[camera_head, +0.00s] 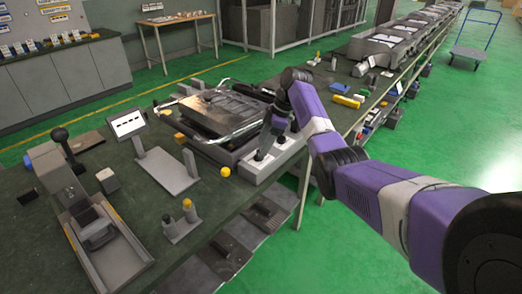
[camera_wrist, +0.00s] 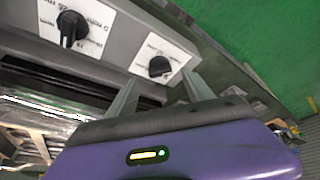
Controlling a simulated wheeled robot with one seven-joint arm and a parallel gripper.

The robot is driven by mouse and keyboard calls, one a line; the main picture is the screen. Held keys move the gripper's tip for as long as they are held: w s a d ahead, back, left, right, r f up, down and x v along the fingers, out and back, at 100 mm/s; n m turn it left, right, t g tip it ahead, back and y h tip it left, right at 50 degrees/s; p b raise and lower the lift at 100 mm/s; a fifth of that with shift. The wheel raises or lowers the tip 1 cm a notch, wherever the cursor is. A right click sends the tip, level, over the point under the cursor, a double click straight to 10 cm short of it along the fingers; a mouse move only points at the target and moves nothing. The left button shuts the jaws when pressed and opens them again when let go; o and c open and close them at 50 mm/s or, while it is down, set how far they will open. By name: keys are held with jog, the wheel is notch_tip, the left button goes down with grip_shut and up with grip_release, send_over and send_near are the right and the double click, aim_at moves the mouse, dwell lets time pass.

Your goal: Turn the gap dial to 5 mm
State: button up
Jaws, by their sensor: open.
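Two black dials on white labelled plates sit on a grey control panel (camera_head: 259,170) at the front of the machine. In the wrist view one dial (camera_wrist: 72,28) is at the upper left. The other dial (camera_wrist: 159,67) lies just ahead of my gripper (camera_wrist: 163,82), between the lines of its two fingers. My gripper is open and empty; contact with the dial cannot be made out. The small plate lettering is tilted and too blurred to tell surely which is the gap dial or its setting. In the head view my gripper (camera_head: 268,143) is down over the panel.
The machine with a shiny metal top (camera_head: 222,108) stands behind the panel on the dark green bench. A yellow ball (camera_head: 225,171) and a grey bracket (camera_head: 168,170) are to its left. Small coloured parts (camera_head: 345,101) lie to the right. Green floor lies beyond the bench edge.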

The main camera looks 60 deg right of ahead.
jog(key=shift+v, duration=1.95)
